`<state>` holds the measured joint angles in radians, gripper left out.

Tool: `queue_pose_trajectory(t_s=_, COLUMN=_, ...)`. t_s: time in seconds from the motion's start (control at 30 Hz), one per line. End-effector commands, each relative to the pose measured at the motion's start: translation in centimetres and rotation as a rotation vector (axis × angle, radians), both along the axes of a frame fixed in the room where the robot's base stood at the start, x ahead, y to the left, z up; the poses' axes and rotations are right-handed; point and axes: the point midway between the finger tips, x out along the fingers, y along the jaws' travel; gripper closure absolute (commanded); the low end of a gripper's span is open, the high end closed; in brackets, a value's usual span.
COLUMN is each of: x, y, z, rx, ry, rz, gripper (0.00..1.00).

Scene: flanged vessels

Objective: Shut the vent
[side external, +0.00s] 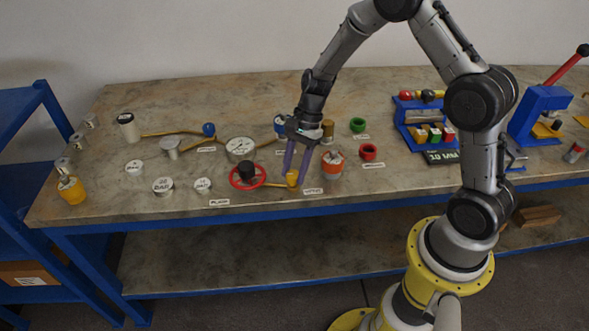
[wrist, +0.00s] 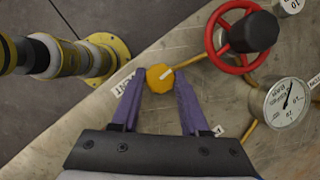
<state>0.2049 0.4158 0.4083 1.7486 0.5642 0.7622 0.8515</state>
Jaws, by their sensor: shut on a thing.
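The vent appears as a small yellow-orange knob (side external: 292,178) with a pale mark on top, at the front end of a brass pipe, beside a white label (side external: 313,191). In the wrist view the knob (wrist: 160,78) lies between the fingertips. My gripper (side external: 297,176) has purple fingers, reaches down from above, and is shut on the knob; its fingers also show in the wrist view (wrist: 160,86). The label's text is partly covered by a finger in the wrist view.
A red handwheel (side external: 247,184) with a black hub stands just left of the knob; a dial gauge (side external: 240,148) is behind it. An orange-and-white vessel (side external: 332,163) and a red ring (side external: 368,152) are to the right. The table's front edge (side external: 270,211) is close.

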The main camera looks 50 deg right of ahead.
Motion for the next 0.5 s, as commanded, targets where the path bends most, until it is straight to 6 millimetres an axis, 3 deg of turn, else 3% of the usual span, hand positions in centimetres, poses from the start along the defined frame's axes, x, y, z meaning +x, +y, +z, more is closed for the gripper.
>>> queue_pose_trajectory(t_s=0.5, x=0.38, y=0.06, z=0.06, rx=-0.001, ry=-0.002, rz=0.428, gripper=1.0)
